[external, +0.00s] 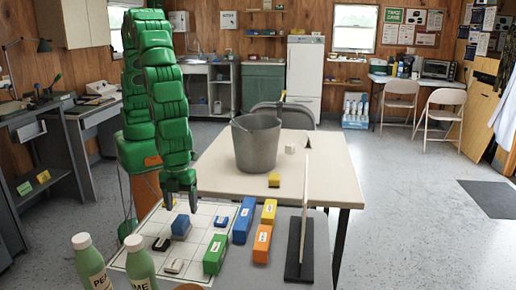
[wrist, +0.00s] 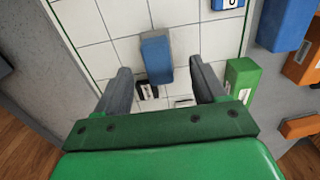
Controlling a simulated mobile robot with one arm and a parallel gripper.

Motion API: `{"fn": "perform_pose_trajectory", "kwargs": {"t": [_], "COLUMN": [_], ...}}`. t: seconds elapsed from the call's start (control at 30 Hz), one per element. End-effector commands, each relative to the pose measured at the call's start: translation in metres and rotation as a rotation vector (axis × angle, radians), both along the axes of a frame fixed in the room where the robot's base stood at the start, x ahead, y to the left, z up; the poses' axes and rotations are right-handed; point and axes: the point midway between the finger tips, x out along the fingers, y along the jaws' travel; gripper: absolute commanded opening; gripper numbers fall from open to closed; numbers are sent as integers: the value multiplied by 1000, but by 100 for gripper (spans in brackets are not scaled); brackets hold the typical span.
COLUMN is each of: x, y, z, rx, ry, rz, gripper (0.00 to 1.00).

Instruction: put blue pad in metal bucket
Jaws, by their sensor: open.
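The blue pad (external: 181,227) is a small block with a blue top and grey lower part, lying on a white gridded board (external: 205,211). In the wrist view the blue pad (wrist: 157,56) shows between and just beyond the fingertips. My gripper (external: 181,204) is open and empty, pointing down above the board near the pad. Its two dark fingers (wrist: 160,68) stand apart in the wrist view, with the pad in line with the gap. The grey metal bucket (external: 256,146) stands upright on the cream table behind; its inside is mostly hidden.
Two bottles (external: 140,265) stand front left. A yellow cube (external: 274,180) sits before the bucket.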

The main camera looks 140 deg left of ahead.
Motion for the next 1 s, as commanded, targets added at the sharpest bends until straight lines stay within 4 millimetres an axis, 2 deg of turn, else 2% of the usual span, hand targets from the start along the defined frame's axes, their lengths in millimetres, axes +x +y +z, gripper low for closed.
{"fn": "perform_pose_trajectory", "kwargs": {"t": [0.27, 0.6, 0.87, 1.0], "x": [0, -2, -1, -1], "y": [-2, -6, -6, -6], "z": [-17, -56, -59, -59], "rx": [0, -1, 0, 0], "ry": [-1, 2, -1, -1], "rz": [0, 1, 1, 1], "gripper": [70, 70, 70, 52]}}
